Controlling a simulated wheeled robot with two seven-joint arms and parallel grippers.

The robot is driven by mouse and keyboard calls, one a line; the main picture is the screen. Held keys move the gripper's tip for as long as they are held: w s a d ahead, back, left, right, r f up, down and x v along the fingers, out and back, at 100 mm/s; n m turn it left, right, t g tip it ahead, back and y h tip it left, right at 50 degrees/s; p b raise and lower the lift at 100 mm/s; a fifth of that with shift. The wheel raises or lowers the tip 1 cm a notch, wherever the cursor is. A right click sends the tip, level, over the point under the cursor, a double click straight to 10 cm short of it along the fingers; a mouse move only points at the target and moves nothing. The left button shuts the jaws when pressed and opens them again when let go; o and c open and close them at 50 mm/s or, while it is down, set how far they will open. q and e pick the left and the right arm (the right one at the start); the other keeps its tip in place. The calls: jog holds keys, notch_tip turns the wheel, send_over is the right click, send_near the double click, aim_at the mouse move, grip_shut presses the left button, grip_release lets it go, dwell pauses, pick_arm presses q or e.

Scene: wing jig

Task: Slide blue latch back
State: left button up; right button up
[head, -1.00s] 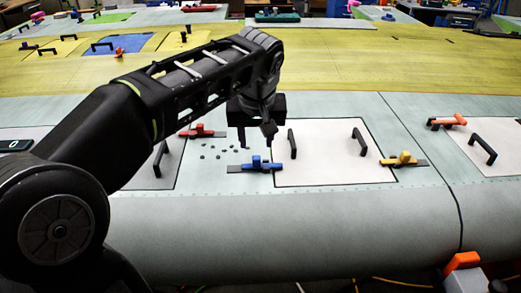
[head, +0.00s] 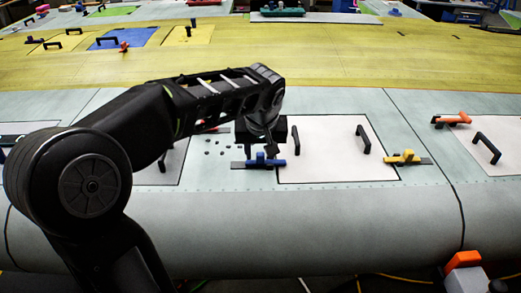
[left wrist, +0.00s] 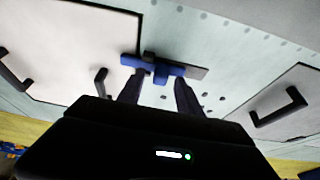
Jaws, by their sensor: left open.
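The blue latch (head: 274,163) sits on a dark bar at the left edge of the white panel (head: 335,160); its blue end reaches over the panel's edge. In the left wrist view the blue latch (left wrist: 161,70) shows beyond my fingertips, its raised middle between the lines of the two fingers. My left gripper (head: 259,151) is open and pointing down, right at the latch. Its two fingers (left wrist: 158,80) are apart, with nothing clearly held. I cannot tell whether they touch the latch. My right gripper is not in view.
Black handles (head: 363,139) stand up from the white panel. A yellow latch (head: 404,157) is at the panel's right edge, and an orange latch (head: 451,119) lies farther right. A red latch behind my left arm is mostly hidden. The wing surface in front is clear.

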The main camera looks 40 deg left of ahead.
pick_arm(q)
grip_shut()
dwell(0.3)
dwell(1.1)
